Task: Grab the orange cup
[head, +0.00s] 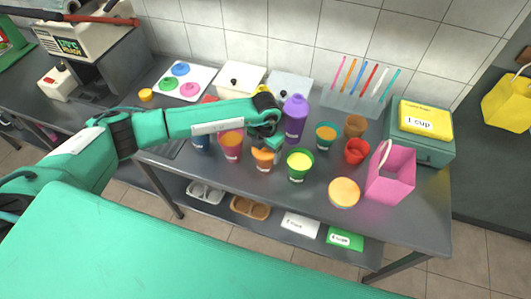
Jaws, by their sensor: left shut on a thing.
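An orange cup (263,158) stands on the dark counter, near the middle of the picture. My left gripper (268,141) reaches in from the left and points down over this cup. Its fingers are at the cup's rim and it is shut on the cup; the exact contact is small and partly hidden by the gripper. The cup looks upright. My right gripper is not in view.
A green cup (299,166) stands close on the right, a pink-orange cup (231,147) close on the left. A purple shaker (295,119) stands behind. A red cup (356,151) and a pink bag (391,172) are farther right. The counter's front strip is mostly clear.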

